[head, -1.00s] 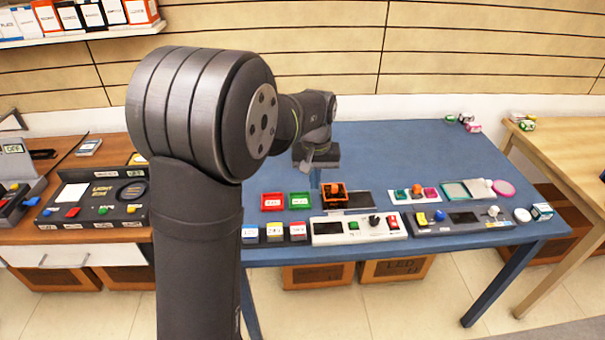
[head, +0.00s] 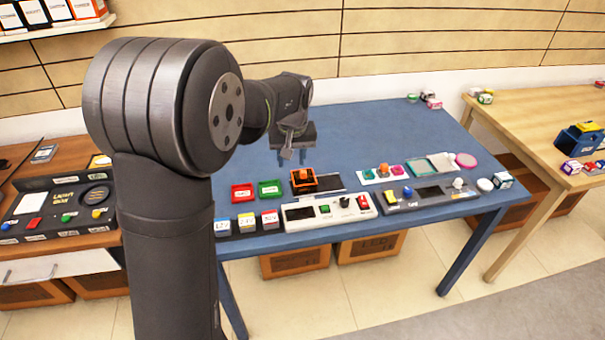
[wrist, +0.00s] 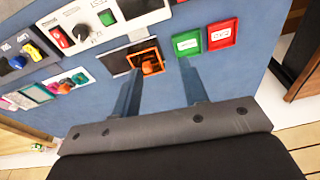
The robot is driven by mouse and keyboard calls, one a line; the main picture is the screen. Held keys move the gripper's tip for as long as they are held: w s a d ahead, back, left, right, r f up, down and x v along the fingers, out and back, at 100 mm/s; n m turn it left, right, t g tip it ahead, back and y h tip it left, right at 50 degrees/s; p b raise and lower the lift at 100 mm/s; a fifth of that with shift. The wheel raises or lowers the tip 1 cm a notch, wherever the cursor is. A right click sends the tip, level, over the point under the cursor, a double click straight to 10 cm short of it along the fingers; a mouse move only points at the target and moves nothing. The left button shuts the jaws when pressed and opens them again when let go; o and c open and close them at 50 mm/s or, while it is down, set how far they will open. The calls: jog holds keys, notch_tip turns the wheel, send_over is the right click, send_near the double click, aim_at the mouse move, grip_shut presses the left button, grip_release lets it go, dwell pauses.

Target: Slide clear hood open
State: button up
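An orange-framed unit (head: 303,181) with an orange knob stands on the blue table, beside a flat dark plate (head: 328,182). It also shows in the wrist view (wrist: 147,62), just beyond my fingertips. It looks like the hooded unit, but I cannot clearly make out its clear cover. My gripper (head: 293,158) is behind and above it in the head view. In the wrist view my gripper (wrist: 158,78) is open, with two dark fingers apart and nothing between them. I cannot tell whether a finger touches the frame.
Red (head: 242,193) and green (head: 269,189) trays sit left of the orange unit. A white control panel (head: 330,211) and a grey one (head: 428,196) lie at the front. A small white panel (head: 382,174) is to the right.

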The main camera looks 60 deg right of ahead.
jog(key=t+h, duration=0.2)
send_near(304, 172)
jog(key=shift+n, duration=0.3)
jog(key=x, duration=0.9)
jog(key=shift+w, duration=0.1)
grip_shut()
